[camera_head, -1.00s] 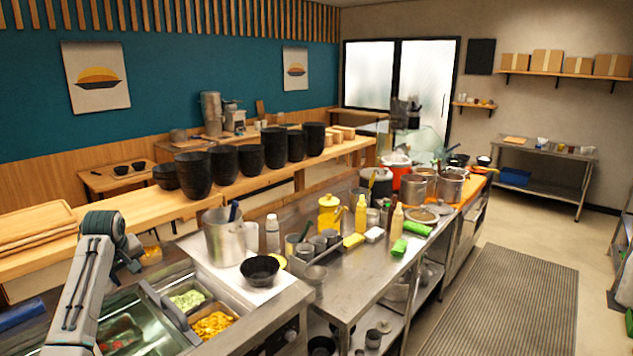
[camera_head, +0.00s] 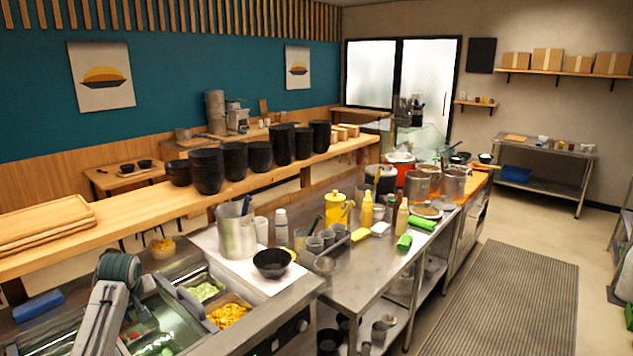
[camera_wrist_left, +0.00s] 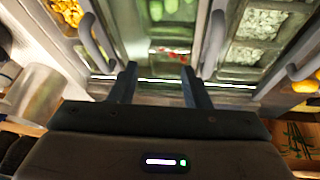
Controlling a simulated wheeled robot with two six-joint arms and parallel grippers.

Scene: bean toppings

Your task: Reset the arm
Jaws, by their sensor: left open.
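My left arm comes in at the lower left of the head view, above the topping counter; its fingertips cannot be made out there. In the left wrist view my left gripper (camera_wrist_left: 158,85) is open and empty, its two dark fingers apart above the glass-covered topping bins (camera_wrist_left: 160,45). My right gripper is in neither view.
Bins of yellow topping (camera_head: 228,313) and green topping (camera_head: 203,291) lie beside my left arm. A black bowl (camera_head: 272,263) and a metal pot (camera_head: 236,232) stand on the counter to the right. Stacked black bowls (camera_head: 206,171) line the wooden shelf.

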